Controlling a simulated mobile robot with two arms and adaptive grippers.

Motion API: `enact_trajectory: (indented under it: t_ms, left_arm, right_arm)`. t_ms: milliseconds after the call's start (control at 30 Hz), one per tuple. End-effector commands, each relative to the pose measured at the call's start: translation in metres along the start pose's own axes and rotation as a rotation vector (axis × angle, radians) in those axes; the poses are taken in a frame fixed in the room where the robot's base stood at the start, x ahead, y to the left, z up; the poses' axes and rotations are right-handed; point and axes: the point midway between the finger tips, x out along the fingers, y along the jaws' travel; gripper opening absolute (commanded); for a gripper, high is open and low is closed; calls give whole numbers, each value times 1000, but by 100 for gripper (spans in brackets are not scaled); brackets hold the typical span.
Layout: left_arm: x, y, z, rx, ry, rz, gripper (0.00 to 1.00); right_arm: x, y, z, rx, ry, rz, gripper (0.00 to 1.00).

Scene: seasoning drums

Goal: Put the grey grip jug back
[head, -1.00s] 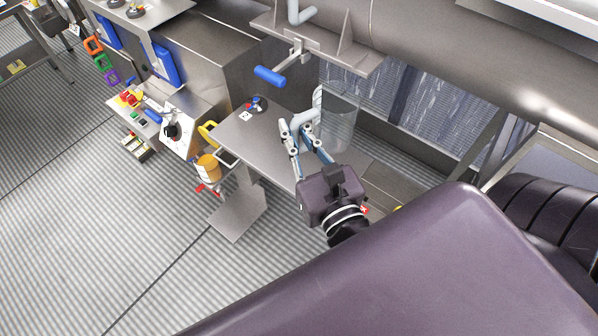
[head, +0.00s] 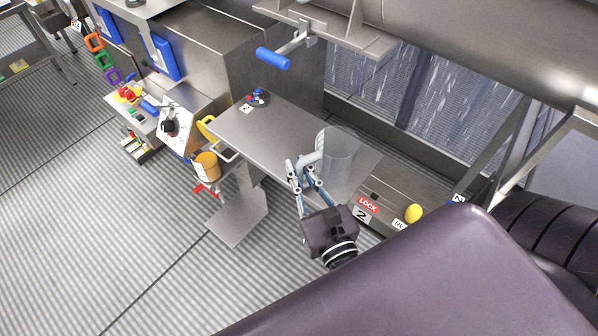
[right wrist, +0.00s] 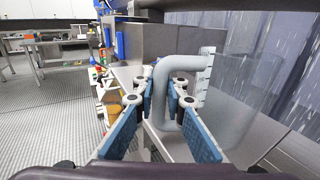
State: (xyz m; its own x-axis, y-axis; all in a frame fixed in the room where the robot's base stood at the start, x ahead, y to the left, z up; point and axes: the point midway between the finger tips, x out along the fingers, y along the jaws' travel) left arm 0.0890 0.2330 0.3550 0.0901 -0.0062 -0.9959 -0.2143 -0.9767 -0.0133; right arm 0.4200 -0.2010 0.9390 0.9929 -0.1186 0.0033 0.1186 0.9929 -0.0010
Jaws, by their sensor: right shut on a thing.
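The jug (head: 342,160) has a clear body and a pale grey grip (head: 311,158). In the head view it is upright at the right end of the steel table. I cannot tell whether its base touches the tabletop. My right gripper (head: 304,170) is shut on the grey grip, on the left side of the jug. In the right wrist view the grip (right wrist: 164,85) rises between the blue-padded fingers, with the clear body (right wrist: 235,105) to its right. My left gripper is not in view.

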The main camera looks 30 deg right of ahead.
Motion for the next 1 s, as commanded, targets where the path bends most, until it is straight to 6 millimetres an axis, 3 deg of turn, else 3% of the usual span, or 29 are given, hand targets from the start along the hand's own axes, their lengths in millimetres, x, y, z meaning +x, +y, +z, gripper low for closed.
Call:
enact_trajectory:
  t_ms: [367,400,533,900,1000]
  left_arm:
    - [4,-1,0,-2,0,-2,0]
    - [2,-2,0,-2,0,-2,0]
    - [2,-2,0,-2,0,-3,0]
    - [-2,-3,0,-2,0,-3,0]
    - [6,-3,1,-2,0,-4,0]
  right_arm:
    - [0,0,-5,-1,0,0,0]
    - [0,0,-4,0,0,0,14]
    - [0,0,-4,0,1,0,29]
    - [0,0,2,0,0,0,29]
    - [-12,1,-4,-2,4,3,29]
